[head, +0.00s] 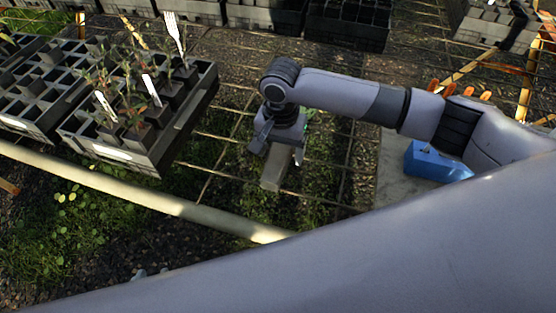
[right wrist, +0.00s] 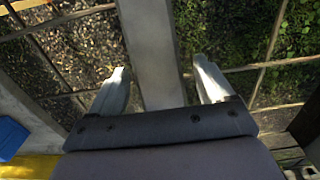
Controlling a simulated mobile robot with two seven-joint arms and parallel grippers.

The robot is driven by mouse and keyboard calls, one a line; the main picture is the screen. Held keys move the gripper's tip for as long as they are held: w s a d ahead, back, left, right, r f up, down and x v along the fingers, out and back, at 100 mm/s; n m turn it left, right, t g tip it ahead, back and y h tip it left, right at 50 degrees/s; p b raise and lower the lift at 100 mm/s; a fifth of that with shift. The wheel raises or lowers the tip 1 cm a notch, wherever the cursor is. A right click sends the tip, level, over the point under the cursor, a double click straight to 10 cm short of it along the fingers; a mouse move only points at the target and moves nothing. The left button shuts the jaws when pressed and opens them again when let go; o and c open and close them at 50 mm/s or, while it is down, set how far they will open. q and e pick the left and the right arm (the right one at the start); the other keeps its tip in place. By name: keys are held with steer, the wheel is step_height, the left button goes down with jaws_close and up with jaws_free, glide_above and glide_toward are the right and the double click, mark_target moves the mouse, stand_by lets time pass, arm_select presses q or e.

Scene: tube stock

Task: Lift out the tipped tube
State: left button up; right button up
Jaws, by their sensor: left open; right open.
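My right gripper (head: 280,153) is open above the wire mesh bench in the middle of the head view. In the right wrist view its fingers (right wrist: 160,80) are apart, either side of a grey square bar or tube (right wrist: 155,50). A short grey length also shows below the gripper in the head view (head: 273,174). I cannot tell whether it is the tipped tube. Seedlings in dark tubes (head: 138,132) stand in a grey crate (head: 155,158) at the left; none there is clearly tipped. My left gripper is not visible; my pale arm link covers the foreground.
Another grey crate (head: 30,125) of mostly empty cells is at far left. Dark crates (head: 345,30) line the back. A blue object (head: 437,163) sits on a pale slab under my right arm. A pale rail (head: 150,198) crosses the front. Mesh between crate and gripper is clear.

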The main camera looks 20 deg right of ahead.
steer(key=c, duration=1.2)
steer(key=shift+o, duration=0.2)
steer(key=shift+r, duration=0.1)
